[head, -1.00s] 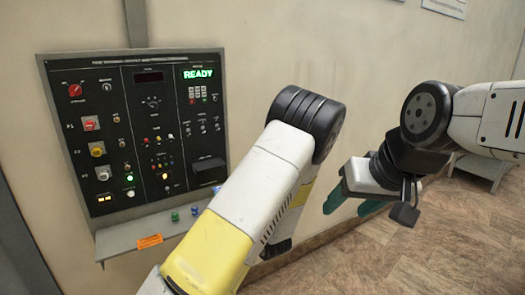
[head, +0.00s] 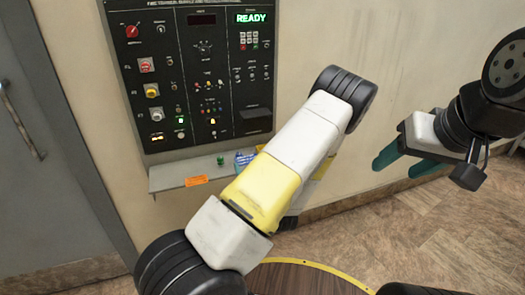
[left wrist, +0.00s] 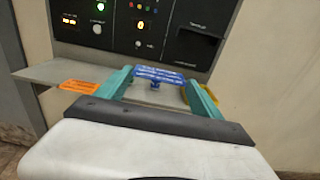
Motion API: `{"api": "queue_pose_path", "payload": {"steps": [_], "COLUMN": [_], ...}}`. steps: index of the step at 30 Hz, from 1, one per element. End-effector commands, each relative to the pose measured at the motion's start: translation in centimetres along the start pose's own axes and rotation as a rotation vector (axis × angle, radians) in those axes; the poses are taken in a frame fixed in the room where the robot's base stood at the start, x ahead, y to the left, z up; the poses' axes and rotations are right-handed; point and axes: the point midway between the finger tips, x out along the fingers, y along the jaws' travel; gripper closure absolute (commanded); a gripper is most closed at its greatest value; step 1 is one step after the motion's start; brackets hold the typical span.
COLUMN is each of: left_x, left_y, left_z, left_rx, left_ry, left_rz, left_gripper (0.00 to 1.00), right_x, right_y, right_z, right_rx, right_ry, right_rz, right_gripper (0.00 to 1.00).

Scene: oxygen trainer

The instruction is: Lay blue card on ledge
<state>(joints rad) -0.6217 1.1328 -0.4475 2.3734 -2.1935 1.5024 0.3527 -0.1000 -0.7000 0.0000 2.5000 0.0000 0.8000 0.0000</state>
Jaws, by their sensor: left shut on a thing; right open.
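The blue card (left wrist: 158,74) with white print is between the teal fingers of my left gripper (left wrist: 160,77) in the left wrist view. The gripper is shut on it. The card (head: 243,158) shows in the head view over the right part of the grey ledge (head: 162,179), partly hidden by my left arm. The ledge also shows in the left wrist view (left wrist: 45,73). I cannot tell whether the card touches the ledge. My right gripper (head: 396,163) is open and empty, off to the right.
An orange card (head: 195,181) lies at the ledge's front. Something yellow (left wrist: 207,91) is by the right finger. The control panel (head: 200,70) rises behind.

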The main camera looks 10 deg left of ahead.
Motion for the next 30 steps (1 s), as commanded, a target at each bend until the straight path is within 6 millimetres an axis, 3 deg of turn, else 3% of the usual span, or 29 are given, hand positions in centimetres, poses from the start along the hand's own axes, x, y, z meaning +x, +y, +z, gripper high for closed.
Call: {"api": "queue_pose_path", "payload": {"steps": [6,12,18,24,30], "left_x": [5.7,8.7,10.0,10.0,10.0], "left_y": [-1.4,-2.1,-2.5,-2.4,-2.5], "left_z": [-0.5,-0.8,-0.9,-4.1,-4.5], "left_rx": [-0.002,0.0,0.001,0.004,0.001], "left_ry": [-0.003,-0.001,-0.001,0.002,0.0], "left_rz": [0.001,0.001,-0.001,0.0,-0.001], "left_gripper": [0.6,0.6,0.6,0.6,0.6], "right_x": [0.0,0.0,0.0,0.0,0.0], "right_y": [0.0,0.0,0.0,0.0,0.0], "right_z": [0.0,0.0,0.0,0.0,0.0], "right_rx": [0.0,0.0,0.0,0.0,0.0], "right_ry": [0.0,0.0,0.0,0.0,0.0], "right_rz": [0.0,0.0,0.0,0.0,0.0], "right_gripper": [0.44,0.44,0.44,0.44,0.44]}}
